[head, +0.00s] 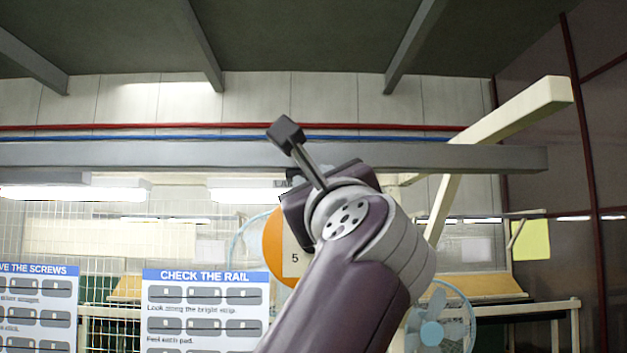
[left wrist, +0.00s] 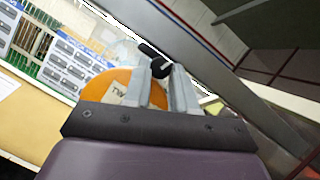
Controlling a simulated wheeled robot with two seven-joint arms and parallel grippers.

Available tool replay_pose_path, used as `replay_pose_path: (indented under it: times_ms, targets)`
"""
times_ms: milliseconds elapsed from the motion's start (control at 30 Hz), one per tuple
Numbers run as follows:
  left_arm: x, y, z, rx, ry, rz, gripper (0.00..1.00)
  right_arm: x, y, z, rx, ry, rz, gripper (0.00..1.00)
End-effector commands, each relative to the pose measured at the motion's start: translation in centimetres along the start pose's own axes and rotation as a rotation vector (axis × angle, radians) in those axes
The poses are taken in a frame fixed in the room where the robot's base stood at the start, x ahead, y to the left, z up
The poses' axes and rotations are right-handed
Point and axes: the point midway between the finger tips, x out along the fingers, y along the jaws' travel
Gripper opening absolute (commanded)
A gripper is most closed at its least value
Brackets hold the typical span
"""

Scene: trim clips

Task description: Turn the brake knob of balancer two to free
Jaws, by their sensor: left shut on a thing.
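Balancer two is an orange round drum (left wrist: 93,87) in the left wrist view, with a pale label partly reading "TW" beside my fingers. It also shows in the head view as an orange disc (head: 274,246) with a "5" on its label, partly behind my arm. My left gripper (left wrist: 164,74) has its two grey fingers around the black brake knob (left wrist: 159,67), shut on it. The knob's dark bar points up and left in the left wrist view. I cannot read any knob marking. My right gripper is not in view.
A grey overhead beam (head: 120,155) crosses behind the arm, and a cream jib (head: 505,113) rises at the right. A "CHECK THE RAIL" board (head: 205,312) stands at lower left. A blue fan (head: 439,325) is at lower right.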

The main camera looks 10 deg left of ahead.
Motion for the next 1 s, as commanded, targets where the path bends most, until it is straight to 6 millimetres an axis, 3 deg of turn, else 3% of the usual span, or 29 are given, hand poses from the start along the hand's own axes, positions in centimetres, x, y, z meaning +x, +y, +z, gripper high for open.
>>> replay_pose_path:
  times_ms: [500, 1000]
  targets:
    - [0.1, -0.4, 0.4, -0.278, -0.011, 0.120, 0.00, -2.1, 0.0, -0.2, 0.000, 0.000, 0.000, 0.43]
    - [0.0, -0.3, 0.3, -0.322, -0.012, 0.139, 0.00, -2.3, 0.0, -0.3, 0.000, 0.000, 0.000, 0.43]
